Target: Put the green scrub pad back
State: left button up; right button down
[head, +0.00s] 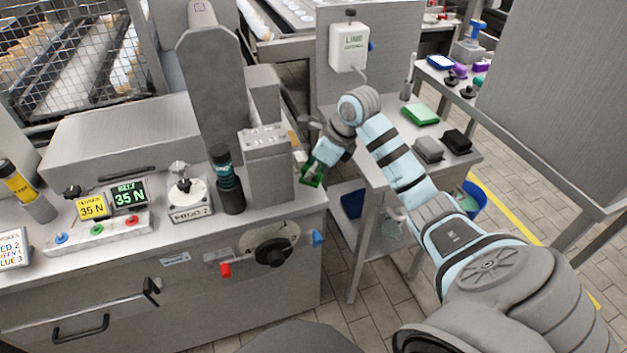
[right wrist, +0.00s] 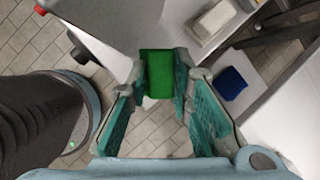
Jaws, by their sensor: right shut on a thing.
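My right gripper (head: 318,165) is shut on a green scrub pad (head: 311,178), just off the right end of the steel machine and left of the side table. In the right wrist view the green pad (right wrist: 157,73) sits between the fingertips (right wrist: 160,85), its far end sticking out past them, with floor below. My left gripper is not in view.
The machine bench (head: 180,260) carries a dark bottle (head: 226,180) and a grey box (head: 268,170) close to the gripper. A red knob (head: 225,270) and blue knob (head: 318,237) stick out in front. A blue item (head: 353,204) lies on the side table's lower shelf.

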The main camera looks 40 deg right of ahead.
aim_at(314, 178)
jog(key=x, duration=0.4)
jog(key=shift+s+d+f, duration=0.15)
jog(key=shift+s+d, duration=0.05)
jog(key=shift+s, duration=0.25)
jog(key=shift+s+r, duration=0.25)
jog(key=shift+r, duration=0.1)
jog(key=shift+s+d, duration=0.1)
jog(key=c, duration=1.8)
grip_release()
jog(key=shift+f, duration=0.2)
jog(key=o, duration=0.5)
jog(key=shift+c, duration=0.2)
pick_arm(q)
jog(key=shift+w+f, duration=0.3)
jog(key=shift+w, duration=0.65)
pick_arm(e)
jog(key=shift+w, duration=0.2)
jog(key=shift+r, duration=0.1)
